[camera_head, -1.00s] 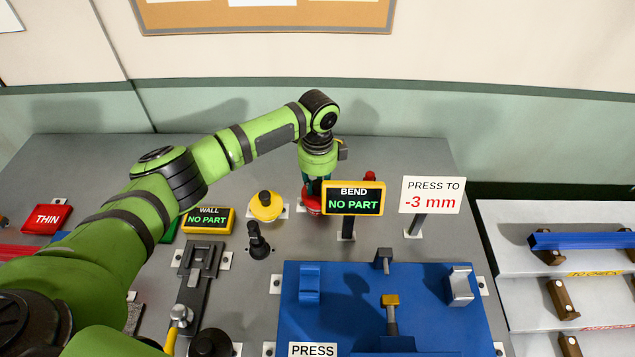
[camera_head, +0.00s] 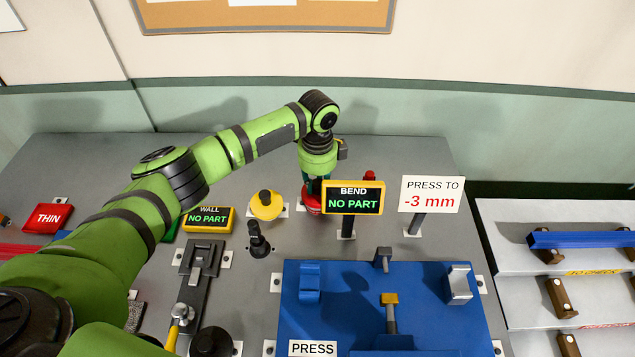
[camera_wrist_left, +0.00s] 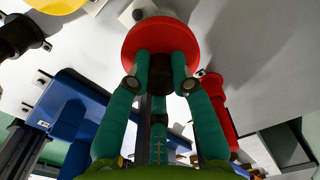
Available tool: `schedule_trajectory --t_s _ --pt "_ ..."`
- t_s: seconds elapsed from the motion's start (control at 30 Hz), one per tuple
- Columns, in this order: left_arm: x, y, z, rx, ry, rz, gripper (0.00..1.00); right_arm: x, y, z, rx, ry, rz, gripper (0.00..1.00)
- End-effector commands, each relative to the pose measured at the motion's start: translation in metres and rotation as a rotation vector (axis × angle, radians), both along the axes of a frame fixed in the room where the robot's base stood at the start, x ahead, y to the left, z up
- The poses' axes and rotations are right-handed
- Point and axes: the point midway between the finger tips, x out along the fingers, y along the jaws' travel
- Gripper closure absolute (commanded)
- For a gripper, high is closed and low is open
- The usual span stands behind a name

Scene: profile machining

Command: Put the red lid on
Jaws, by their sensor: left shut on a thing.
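The red lid (camera_wrist_left: 140,40) is a round disc with a dark knob, filling the top middle of the left wrist view. In the head view only part of the lid (camera_head: 311,203) shows, left of the BEND sign. My left gripper (camera_wrist_left: 166,72) has teal fingers closed around the knob; in the head view the gripper (camera_head: 312,188) points down at the back of the bench, partly hidden by the sign. Whether the lid touches the surface below is hard to tell. My right gripper does not show.
The BEND sign (camera_head: 353,197) stands close in front on the right, with the PRESS TO sign (camera_head: 431,195) beyond. A blue press fixture (camera_head: 345,290) fills the front. A red THIN block (camera_head: 48,218) lies far left.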

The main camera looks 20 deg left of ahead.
Motion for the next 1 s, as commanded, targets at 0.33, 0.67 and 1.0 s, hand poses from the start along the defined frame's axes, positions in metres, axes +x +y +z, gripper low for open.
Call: schedule_trajectory --t_s 0.33,0.67,1.0 --pt "0.0 0.0 -0.008 0.0 0.001 0.0 0.99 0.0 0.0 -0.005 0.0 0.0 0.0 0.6" --pt "0.0 0.0 -0.016 -0.001 0.001 0.0 0.99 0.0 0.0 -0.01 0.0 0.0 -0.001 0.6" --pt "0.0 0.0 -0.02 -0.001 0.0 0.0 0.99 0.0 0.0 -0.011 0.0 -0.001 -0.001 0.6"
